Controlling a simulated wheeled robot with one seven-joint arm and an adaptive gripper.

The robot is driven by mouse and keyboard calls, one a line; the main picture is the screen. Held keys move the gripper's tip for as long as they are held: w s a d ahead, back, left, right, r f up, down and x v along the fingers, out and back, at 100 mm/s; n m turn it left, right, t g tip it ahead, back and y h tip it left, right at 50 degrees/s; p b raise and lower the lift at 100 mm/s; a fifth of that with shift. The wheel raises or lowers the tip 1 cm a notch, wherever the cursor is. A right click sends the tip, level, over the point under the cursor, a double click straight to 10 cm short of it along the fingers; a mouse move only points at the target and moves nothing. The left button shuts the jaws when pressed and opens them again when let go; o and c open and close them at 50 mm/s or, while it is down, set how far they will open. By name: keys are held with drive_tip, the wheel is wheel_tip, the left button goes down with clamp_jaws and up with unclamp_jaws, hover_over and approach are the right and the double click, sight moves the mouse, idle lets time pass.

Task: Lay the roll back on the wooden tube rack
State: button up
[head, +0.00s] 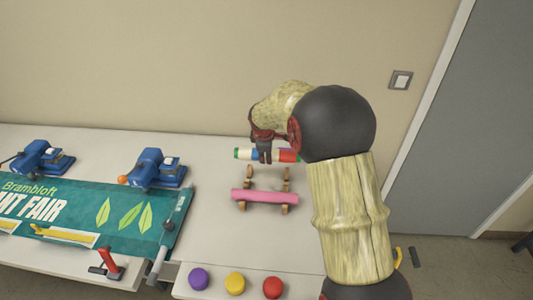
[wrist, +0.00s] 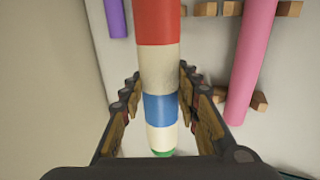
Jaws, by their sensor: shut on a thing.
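A roll with red, white, blue and green bands (head: 243,154) is in my gripper (head: 265,158), held crosswise above the table behind the pink roll. In the wrist view the striped roll (wrist: 158,60) runs between the two fingers (wrist: 160,105). The wooden tube rack (head: 287,174) stands on the table just in front of and below my gripper. A pink roll (head: 264,197) lies across its front part. In the wrist view parts of the rack (wrist: 290,9) show beside and under the pink roll (wrist: 250,60). A purple roll (wrist: 116,18) shows in part on the other side of the striped roll.
Purple (head: 199,278), yellow (head: 235,283) and red (head: 273,287) round pieces sit near the table's front edge. A green banner (head: 80,215) and blue clamp-like devices (head: 155,168) are to the left. The wall (head: 150,70) is close behind.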

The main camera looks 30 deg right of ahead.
drive_tip(key=shift+f+b, duration=3.45)
drive_tip(key=shift+f, duration=0.9)
drive_tip(key=shift+f+b, duration=0.5)
drive_tip(key=shift+f, duration=0.65)
drive_tip(key=o, duration=1.3)
drive_tip(key=shift+c, duration=0.2)
drive_tip(key=shift+o, duration=0.4)
drive_tip(key=v, duration=1.2)
drive_tip(key=shift+a, duration=0.15)
